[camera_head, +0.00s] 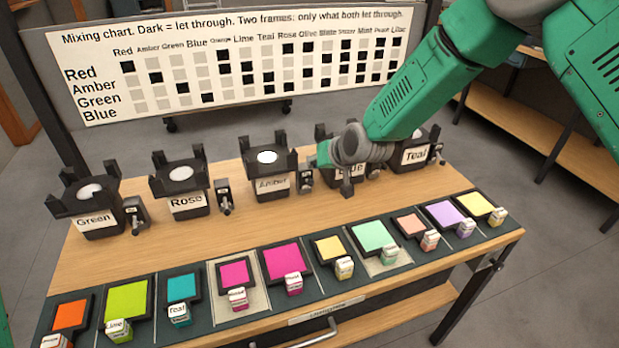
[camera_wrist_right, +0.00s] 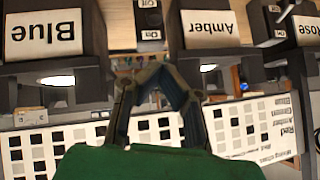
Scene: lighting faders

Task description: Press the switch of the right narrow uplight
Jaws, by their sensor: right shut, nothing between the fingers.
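Five dark uplights stand in a row on the wooden bench, labelled Green (camera_head: 95,220), Rose (camera_head: 187,202), Amber (camera_head: 272,184), Blue (camera_head: 350,171) and Teal (camera_head: 415,155). Small lever switches stand to their right, such as Amber's switch (camera_head: 306,181) and Teal's switch (camera_head: 438,151). I cannot tell which uplight is the narrow right one. The right wrist view, upside down, shows my fingers (camera_wrist_right: 157,75) near an Off/On switch (camera_wrist_right: 149,18) between Blue and Amber. My left gripper is out of view.
Coloured filter frames, such as a green one (camera_head: 125,298) and a magenta one (camera_head: 285,260), lie along the bench's front with small labelled blocks. A mixing chart (camera_head: 230,60) stands behind. Bare wood (camera_head: 240,220) lies between uplights and filters.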

